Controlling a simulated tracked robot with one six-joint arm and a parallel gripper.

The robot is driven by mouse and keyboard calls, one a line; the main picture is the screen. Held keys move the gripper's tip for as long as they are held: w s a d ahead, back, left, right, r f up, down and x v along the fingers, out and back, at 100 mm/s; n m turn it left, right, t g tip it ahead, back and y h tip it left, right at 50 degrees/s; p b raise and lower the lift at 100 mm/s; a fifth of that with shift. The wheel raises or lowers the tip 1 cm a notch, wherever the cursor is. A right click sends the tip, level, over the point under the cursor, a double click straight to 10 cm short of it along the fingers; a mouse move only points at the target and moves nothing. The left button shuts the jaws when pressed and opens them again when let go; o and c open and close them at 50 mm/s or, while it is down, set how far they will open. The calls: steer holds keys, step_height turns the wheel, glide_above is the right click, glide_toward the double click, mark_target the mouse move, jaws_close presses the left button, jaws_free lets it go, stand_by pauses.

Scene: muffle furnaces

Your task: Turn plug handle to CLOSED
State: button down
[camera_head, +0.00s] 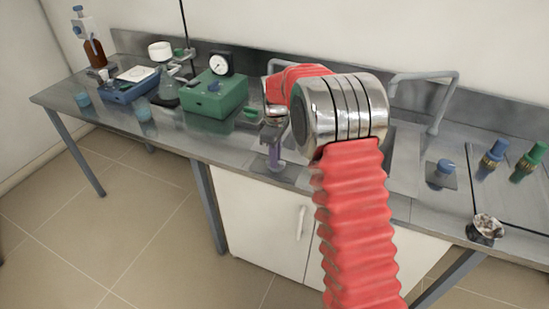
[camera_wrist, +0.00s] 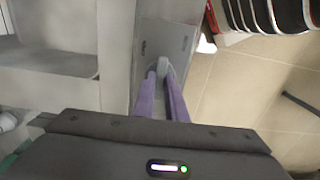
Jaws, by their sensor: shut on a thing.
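My gripper shows in the wrist view (camera_wrist: 163,82) with two purple fingers closed around a small pale grey piece (camera_wrist: 163,66). That piece stands on a grey metal surface and appears to be the plug handle; its markings cannot be read. In the head view my gripper (camera_head: 273,157) points down at the front edge of the steel bench, left of my red-sleeved arm. The handle is too small and too covered there to make out, so its angle is unclear.
The steel bench (camera_head: 400,205) holds a green box (camera_head: 214,93) with a gauge (camera_head: 220,63) and a blue device (camera_head: 130,87) at left.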

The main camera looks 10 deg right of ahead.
steer(key=shift+w+d+r, duration=0.1)
steer(key=c, duration=1.8)
jaws_free()
step_height(320, 180, up, 14)
steer(key=shift+f, duration=0.2)
